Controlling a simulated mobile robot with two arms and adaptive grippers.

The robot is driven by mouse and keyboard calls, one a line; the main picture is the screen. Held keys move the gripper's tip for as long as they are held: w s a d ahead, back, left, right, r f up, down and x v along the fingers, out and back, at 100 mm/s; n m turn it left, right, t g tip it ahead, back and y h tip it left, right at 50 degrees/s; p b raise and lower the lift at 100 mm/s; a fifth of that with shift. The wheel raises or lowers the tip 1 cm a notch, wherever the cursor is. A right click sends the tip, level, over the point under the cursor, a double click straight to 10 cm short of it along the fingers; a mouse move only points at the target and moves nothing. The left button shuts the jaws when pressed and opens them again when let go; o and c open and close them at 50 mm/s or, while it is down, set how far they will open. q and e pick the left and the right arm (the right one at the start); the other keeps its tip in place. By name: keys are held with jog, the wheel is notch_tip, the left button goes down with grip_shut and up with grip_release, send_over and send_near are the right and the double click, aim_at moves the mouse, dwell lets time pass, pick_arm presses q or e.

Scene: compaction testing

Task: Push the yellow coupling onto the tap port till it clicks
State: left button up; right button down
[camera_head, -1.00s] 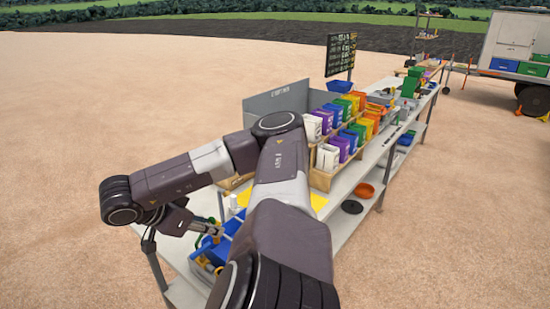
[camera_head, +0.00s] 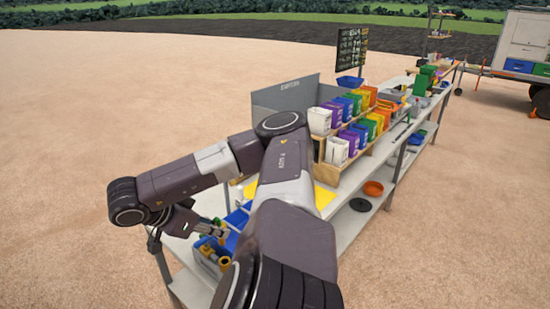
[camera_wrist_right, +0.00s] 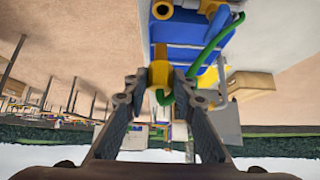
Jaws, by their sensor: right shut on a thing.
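In the right wrist view the yellow coupling (camera_wrist_right: 160,76) sits between the fingertips of my right gripper (camera_wrist_right: 160,90), which is shut on it. A green hose (camera_wrist_right: 205,52) runs from the coupling and curves up to the right. Beyond it is a blue container (camera_wrist_right: 205,47), with a yellow ring-ended fitting (camera_wrist_right: 162,9) that may be the tap port. A gap shows between coupling and fitting. In the head view my right gripper (camera_head: 213,228) is low at the left, above yellow fittings (camera_head: 207,250); the coupling is hard to make out there. My left gripper is not in view.
The long bench (camera_head: 345,210) carries a rack of coloured bins (camera_head: 350,125) and a grey upright panel (camera_head: 285,97). An orange bowl (camera_head: 373,188) and a black disc (camera_head: 360,205) lie on its lower shelf. My arm hides part of the near bench.

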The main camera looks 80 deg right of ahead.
jog(key=shift+f, duration=0.1)
jog(key=b, duration=0.5)
send_over(220, 264)
jog(key=shift+f, duration=2.65)
jog(key=shift+s, duration=0.1)
jog(key=shift+f+b, duration=1.8)
jog(key=shift+f, duration=0.4)
jog(key=c, duration=1.5)
grip_release()
jog(key=shift+c, duration=0.2)
jog(key=shift+r, duration=0.1)
